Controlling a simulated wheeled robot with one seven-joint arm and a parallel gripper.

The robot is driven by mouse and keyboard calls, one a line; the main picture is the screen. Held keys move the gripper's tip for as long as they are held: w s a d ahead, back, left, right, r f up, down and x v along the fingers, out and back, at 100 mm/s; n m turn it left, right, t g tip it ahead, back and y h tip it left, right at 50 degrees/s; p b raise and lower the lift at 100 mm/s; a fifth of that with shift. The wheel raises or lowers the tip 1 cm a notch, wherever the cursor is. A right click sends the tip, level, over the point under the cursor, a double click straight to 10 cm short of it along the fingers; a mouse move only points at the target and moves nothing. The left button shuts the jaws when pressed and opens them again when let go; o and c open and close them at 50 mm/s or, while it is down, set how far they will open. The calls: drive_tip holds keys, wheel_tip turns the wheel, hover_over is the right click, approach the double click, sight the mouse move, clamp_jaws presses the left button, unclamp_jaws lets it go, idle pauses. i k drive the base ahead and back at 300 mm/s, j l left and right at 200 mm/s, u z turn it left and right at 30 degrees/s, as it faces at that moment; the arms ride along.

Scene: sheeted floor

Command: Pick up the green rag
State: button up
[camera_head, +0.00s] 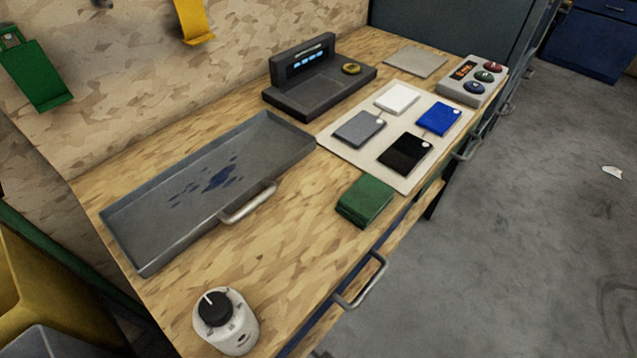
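The green rag (365,201) looks like a folded dark green block. It lies on the wooden worktop (300,262) near its front edge, just in front of a pale board and apart from the grey tray. Nothing covers it. Another green item (35,72) hangs on the wall at the upper left. My gripper is not in view.
A grey tray (150,222) with blue stains and a handle lies left of the rag. A white knob device (237,335) stands at the front. The pale board (343,150) holds several coloured cards. A dark console (300,97) and button box (462,93) stand behind. Drawer handles (368,283) protrude from the front.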

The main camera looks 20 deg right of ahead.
sight(364, 202)
drive_tip(key=i+j+u, duration=0.15)
drive_tip(key=u, duration=0.25)
drive_tip(key=i+j+u, duration=0.2)
drive_tip(key=u, duration=0.2)
